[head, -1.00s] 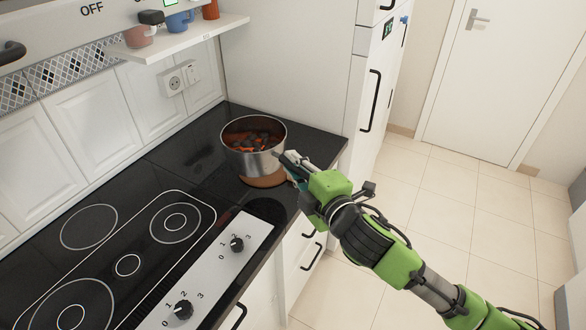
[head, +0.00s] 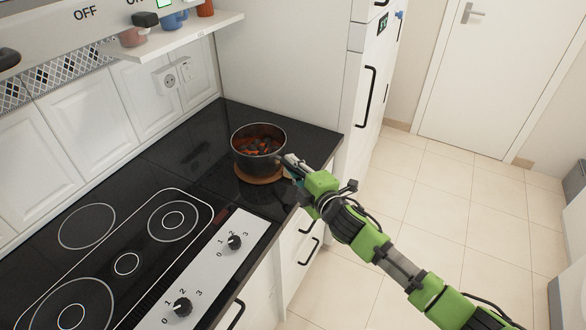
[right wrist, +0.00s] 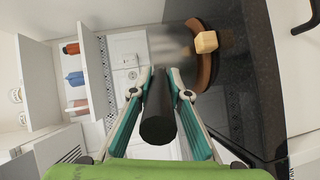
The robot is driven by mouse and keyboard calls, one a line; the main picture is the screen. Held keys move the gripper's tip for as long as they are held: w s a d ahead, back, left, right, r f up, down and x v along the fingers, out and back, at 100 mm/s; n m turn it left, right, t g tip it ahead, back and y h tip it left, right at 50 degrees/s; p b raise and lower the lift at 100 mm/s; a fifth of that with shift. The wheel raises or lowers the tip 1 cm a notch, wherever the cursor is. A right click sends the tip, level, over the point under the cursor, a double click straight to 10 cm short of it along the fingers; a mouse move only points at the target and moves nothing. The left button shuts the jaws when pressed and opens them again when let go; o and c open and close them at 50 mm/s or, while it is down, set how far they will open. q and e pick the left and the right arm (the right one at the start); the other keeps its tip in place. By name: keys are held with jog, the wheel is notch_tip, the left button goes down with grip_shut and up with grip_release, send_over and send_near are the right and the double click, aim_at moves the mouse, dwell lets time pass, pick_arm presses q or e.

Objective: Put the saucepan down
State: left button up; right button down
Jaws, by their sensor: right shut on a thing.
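The saucepan (head: 246,150) is a round metal pot with orange-red and dark pieces inside. It is upright over a round brown wooden board (head: 262,179) on the black worktop, and its base looks at or very close to the board. My right gripper (head: 291,167) is at the pan's right side. In the right wrist view my right gripper (right wrist: 159,82) is shut on the pan's dark handle (right wrist: 158,118), with a finger on each side. The brown board (right wrist: 206,66) shows there beside the blurred pan wall. My left gripper is not in view.
The black hob (head: 126,264) and its white knob panel (head: 208,282) lie to the left and front. A wall shelf (head: 178,40) with cups is above at the back. A tall white cabinet (head: 285,65) stands behind the pan. Dark worktop left of the pan is clear.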

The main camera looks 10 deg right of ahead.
jog(key=shift+a+f, duration=0.1)
jog(key=shift+f, duration=0.15)
jog(key=shift+f, duration=0.15)
jog(key=c, duration=1.9)
grip_release()
jog(key=shift+f, duration=0.25)
jog(key=shift+s, duration=0.1)
jog(key=shift+r, duration=0.15)
jog(key=b+v, duration=0.1)
jog(key=v, duration=1.1)
